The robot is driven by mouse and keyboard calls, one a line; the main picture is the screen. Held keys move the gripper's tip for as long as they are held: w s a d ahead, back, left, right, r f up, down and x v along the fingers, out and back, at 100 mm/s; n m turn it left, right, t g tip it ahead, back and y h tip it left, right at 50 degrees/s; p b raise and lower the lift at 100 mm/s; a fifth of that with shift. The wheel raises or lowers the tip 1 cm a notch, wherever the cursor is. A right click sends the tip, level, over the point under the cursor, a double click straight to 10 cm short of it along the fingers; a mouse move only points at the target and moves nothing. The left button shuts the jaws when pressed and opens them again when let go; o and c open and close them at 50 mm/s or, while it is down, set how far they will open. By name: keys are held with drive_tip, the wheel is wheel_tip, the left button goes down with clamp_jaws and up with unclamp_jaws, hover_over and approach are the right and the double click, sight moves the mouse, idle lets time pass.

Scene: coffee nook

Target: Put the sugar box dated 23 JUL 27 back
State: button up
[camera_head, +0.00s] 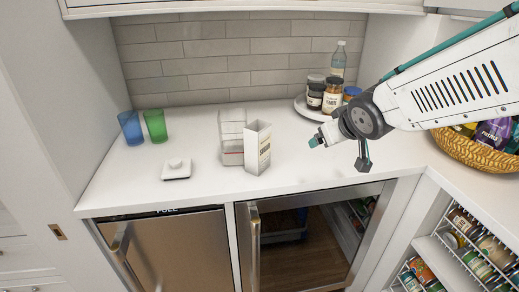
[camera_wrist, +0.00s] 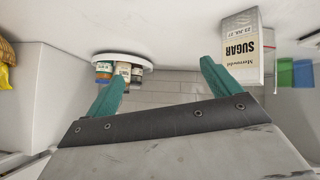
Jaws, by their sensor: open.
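The sugar box (camera_head: 257,147) is a white carton standing upright on the white counter. In the wrist view the sugar box (camera_wrist: 242,48) appears upside down at the upper right, with "SUGAR" and the date 23 JUL 27 readable. A clear container (camera_head: 232,138) stands just left of the box in the head view. Its contents are hard to make out. My gripper (camera_head: 338,153) is open and empty over the counter, to the right of the box and apart from it. Both green fingers of my gripper (camera_wrist: 160,86) show in the wrist view with nothing between them.
A round white tray (camera_head: 300,106) with jars and a bottle (camera_head: 338,60) stands at the back right. Blue (camera_head: 131,128) and green (camera_head: 155,126) cups and a small white dish (camera_head: 176,170) are at left. A wicker basket (camera_head: 480,150) is at right. The front counter is clear.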

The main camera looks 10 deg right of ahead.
drive_tip(key=w+a+f+n+t+y, duration=0.25)
drive_tip(key=w+a+y, duration=0.25)
drive_tip(key=w, duration=0.3)
drive_tip(key=n+t+y, duration=0.1)
drive_tip(key=n+y, duration=0.3)
drive_tip(key=y, duration=0.3)
approach(253, 123)
drive_tip(key=shift+w+f, duration=0.8)
drive_tip(key=shift+w, duration=0.1)
drive_tip(key=shift+a+y, duration=0.45)
drive_tip(key=shift+y, duration=0.05)
drive_tip(key=shift+w+a+y, duration=0.1)
drive_tip(key=shift+w+y, duration=0.05)
drive_tip(key=shift+y, duration=0.15)
drive_tip(key=shift+w, duration=0.1)
drive_tip(key=x, duration=0.7)
drive_tip(key=shift+a+f, duration=0.15)
drive_tip(key=shift+a, duration=0.15)
drive_tip(key=c, duration=1.5)
